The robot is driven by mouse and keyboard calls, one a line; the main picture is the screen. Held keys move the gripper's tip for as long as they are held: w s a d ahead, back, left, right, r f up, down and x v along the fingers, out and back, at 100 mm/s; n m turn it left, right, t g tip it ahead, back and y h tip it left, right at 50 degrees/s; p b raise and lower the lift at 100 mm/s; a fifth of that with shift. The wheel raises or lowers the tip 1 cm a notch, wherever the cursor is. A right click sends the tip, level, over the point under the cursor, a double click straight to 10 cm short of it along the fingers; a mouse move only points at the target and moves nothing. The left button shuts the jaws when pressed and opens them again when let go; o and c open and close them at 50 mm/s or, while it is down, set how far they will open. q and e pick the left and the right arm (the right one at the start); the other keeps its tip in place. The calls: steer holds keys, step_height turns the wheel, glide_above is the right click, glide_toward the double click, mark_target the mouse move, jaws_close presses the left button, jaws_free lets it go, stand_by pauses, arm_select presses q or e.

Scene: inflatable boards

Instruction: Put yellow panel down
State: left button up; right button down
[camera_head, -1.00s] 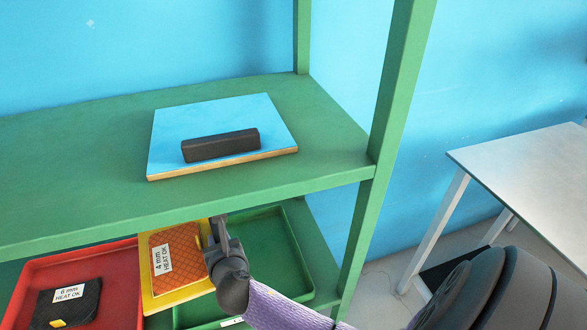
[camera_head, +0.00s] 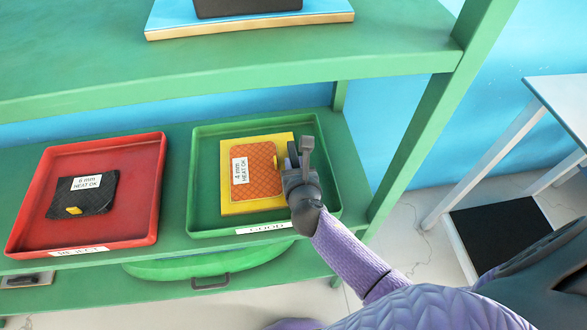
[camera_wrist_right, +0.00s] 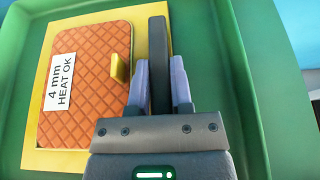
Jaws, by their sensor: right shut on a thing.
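The yellow panel (camera_head: 228,205) carries an orange quilted pad (camera_head: 262,178) with a white label reading "4 mm HEAT OK" and a small yellow tab. It appears flat within the green tray (camera_head: 200,215), which has a "GOOD" label on its front. My right gripper (camera_head: 299,155) is at the panel's right side. In the right wrist view its fingers are shut on the panel's upright black handle (camera_wrist_right: 158,35). I cannot tell whether the panel's underside fully touches the tray floor. My left gripper is not in view.
A red tray (camera_head: 140,215) stands left of the green one, holding a dark pad (camera_head: 95,195) labelled "6 mm HEAT OK". A green shelf post (camera_head: 420,130) stands at right.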

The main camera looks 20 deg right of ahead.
steer(key=shift+r, duration=0.1)
steer(key=c, duration=0.5)
jaws_free()
steer(key=shift+c, duration=0.2)
